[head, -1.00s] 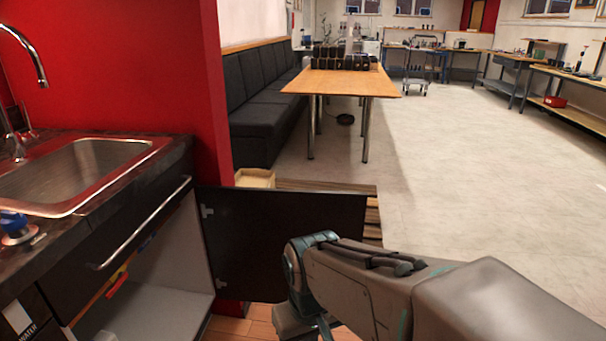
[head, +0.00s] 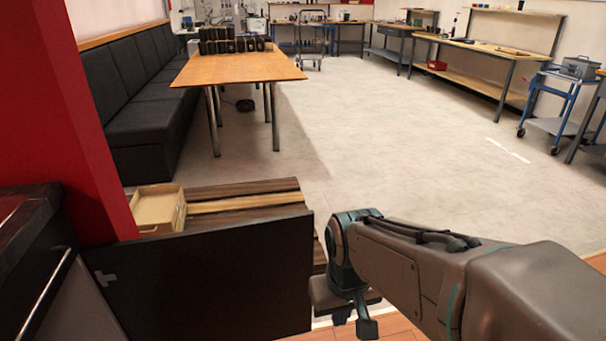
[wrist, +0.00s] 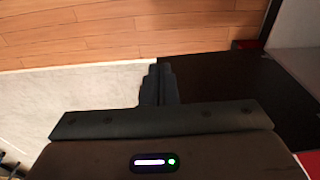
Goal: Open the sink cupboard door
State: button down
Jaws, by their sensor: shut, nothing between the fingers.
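The sink cupboard door (head: 215,285) is a dark flat panel standing wide open, swung out from the cupboard front at the lower left of the head view. A hinge shows at its left end. In the wrist view the dark door panel (wrist: 225,85) fills the right of the picture. My gripper (wrist: 159,72) has its two dark fingers together with nothing between them, beside the door's free edge. I cannot tell if they touch it. In the head view my gripper hangs just right of that edge, partly hidden by my arm. The sink is out of view.
A red wall (head: 70,120) stands at the left. A wooden box (head: 158,208) lies on a striped wooden surface (head: 245,200) behind the door. Beyond are a table (head: 235,72) and a dark bench (head: 145,115). The pale floor to the right is clear.

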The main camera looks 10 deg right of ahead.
jog(key=w+r+t+p, duration=0.1)
jog(key=w+r+p, duration=0.3)
jog(key=w, duration=0.8)
jog(key=w+r+t+p, duration=0.1)
jog(key=w+r+p, duration=0.1)
jog(key=w+p, duration=0.65)
jog(key=w+r+p, duration=0.3)
jog(key=w, duration=1.1)
notch_tip(320, 180, down, 10)
jog(key=shift+d+b, duration=0.2)
jog(key=shift+b, duration=0.1)
jog(key=shift+r, duration=0.1)
